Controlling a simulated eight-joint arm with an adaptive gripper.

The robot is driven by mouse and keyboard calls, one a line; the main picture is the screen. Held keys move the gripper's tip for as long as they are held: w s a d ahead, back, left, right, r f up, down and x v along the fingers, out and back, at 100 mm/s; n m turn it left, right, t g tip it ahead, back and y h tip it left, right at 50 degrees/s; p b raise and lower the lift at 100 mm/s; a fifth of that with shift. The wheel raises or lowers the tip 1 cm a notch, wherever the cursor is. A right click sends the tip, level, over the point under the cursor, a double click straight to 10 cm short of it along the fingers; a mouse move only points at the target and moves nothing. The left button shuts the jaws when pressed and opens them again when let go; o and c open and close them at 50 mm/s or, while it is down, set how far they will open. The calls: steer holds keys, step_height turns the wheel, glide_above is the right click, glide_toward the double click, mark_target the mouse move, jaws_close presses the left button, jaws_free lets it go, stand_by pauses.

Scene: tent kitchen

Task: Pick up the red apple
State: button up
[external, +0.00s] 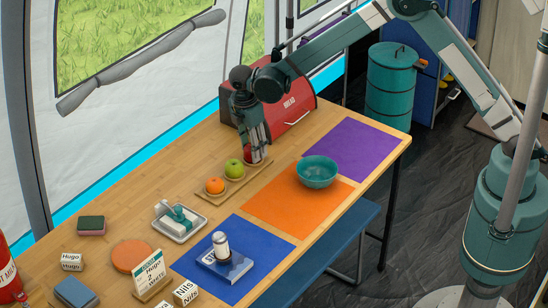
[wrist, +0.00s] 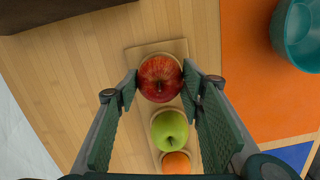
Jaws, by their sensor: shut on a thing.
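The red apple (wrist: 160,77) sits at the far end of a wooden tray (wrist: 150,50), in a row with a green apple and an orange. My gripper (wrist: 160,82) has its two green fingertips at the left and right sides of the red apple, shut on it. In the external view my gripper (external: 256,150) points down at the tray, and the red apple (external: 249,154) is partly hidden behind its fingers. The apple appears at tray level; I cannot tell whether it is lifted.
The green apple (external: 234,169) and the orange (external: 215,185) stand close beside it on the tray. A red bread box (external: 290,103) is right behind my gripper. A teal bowl (external: 317,171) stands on the orange mat (external: 290,208). The purple mat (external: 345,150) is bare.

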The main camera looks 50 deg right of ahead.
step_height(320, 180, up, 9)
steer(key=shift+r+p, duration=0.1)
steer(key=shift+p, duration=0.7)
steer(key=shift+s, duration=0.1)
